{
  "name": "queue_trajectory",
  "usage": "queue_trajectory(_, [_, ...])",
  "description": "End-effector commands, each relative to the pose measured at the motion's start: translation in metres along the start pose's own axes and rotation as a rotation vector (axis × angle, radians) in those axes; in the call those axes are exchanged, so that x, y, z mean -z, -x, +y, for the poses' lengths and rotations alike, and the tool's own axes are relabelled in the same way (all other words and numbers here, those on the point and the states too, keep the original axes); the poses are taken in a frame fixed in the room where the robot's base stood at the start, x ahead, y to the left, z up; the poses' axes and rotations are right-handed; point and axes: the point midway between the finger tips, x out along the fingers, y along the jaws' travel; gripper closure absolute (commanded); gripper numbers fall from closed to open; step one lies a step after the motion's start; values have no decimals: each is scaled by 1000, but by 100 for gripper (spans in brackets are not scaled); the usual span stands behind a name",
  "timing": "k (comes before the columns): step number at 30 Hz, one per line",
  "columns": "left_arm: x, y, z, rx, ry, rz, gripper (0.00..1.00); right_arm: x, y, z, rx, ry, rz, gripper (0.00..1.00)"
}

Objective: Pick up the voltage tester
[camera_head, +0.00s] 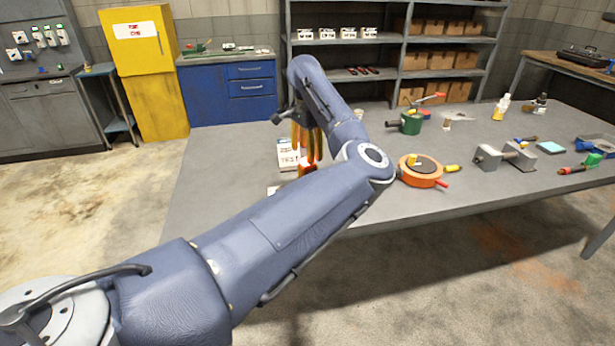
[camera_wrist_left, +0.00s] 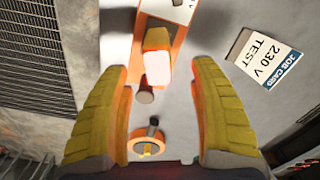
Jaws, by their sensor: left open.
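My left gripper (camera_head: 308,150) points down over the near-left part of the grey table, partly hidden by its own arm in the head view. In the left wrist view its yellow, orange-edged fingers (camera_wrist_left: 163,105) are spread wide with nothing gripped. An orange and yellow block with a bright white face (camera_wrist_left: 157,66), which looks like the voltage tester, lies between and beyond the fingertips. I cannot tell its exact shape or distance. A dark knob (camera_wrist_left: 145,95) shows at its lower end. My right gripper is not in view.
A white job card (camera_wrist_left: 264,57) reading "230 V TEST" lies beside the gripper; it also shows in the head view (camera_head: 287,155). A round orange tool (camera_head: 421,170) sits to the right. Several tools crowd the table's right side.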

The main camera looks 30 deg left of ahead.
Motion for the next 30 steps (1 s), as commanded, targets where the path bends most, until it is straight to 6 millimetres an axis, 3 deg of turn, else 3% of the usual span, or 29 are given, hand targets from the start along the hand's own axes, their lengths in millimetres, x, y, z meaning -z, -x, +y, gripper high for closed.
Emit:
queue_trajectory(8, [0, -13, 1, -1, 1, 0, 38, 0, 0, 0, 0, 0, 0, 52])
queue_trajectory(21, [2, -58, 3, 0, 1, 0, 38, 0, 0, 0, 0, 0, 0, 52])
queue_trajectory(30, [2, -60, 3, 0, 1, 1, 38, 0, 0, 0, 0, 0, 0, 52])
